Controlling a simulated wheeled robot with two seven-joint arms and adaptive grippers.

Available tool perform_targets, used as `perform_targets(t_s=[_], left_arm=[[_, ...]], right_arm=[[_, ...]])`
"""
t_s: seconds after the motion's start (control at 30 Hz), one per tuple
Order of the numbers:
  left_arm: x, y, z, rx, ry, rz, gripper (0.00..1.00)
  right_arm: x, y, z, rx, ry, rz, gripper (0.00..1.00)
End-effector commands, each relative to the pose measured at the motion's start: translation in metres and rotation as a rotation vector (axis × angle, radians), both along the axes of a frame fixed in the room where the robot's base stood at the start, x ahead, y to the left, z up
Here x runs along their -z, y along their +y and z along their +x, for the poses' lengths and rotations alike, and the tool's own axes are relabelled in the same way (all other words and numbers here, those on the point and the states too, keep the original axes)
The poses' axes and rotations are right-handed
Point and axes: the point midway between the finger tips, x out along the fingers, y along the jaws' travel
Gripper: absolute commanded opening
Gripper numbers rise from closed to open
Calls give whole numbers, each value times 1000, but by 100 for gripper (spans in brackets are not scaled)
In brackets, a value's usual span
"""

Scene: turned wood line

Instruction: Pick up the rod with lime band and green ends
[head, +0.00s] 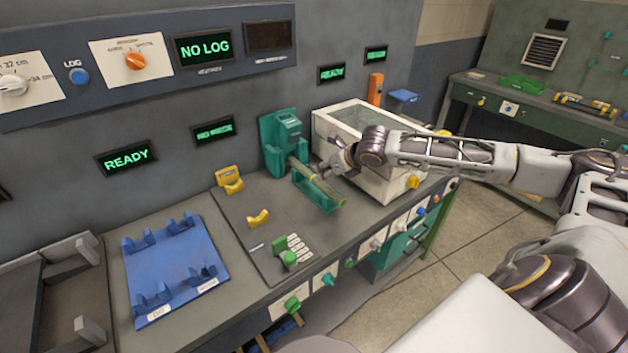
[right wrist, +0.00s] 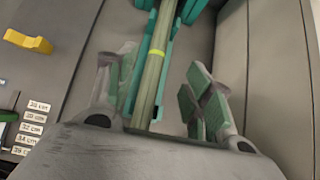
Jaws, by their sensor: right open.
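The rod (right wrist: 151,78) is pale olive-green wood with a lime band, lying in a teal trough (right wrist: 128,75) in the right wrist view. In the head view the rod (head: 318,182) slopes down to the right in the same trough, below a green machine. Its end colours cannot be made out. My right gripper (right wrist: 150,90) is open, with its teal-padded fingers on either side of the rod and trough; the rod's near end is partly hidden by the gripper body. In the head view my right gripper (head: 345,160) is just above the trough. My left gripper is not in view.
A white box with a glass top (head: 370,190) stands close right of the trough. The green machine (head: 283,140) is behind it. A blue rack (head: 175,270) is further left.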

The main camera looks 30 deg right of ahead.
Motion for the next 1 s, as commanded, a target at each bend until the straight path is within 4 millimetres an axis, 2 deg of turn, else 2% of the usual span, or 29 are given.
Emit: perform_targets(t_s=[0.7, 1.0], left_arm=[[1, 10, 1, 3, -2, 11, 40], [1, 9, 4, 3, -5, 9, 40]], right_arm=[[30, 3, 30, 1, 0, 2, 52], [33, 3, 33, 0, 1, 0, 52]])
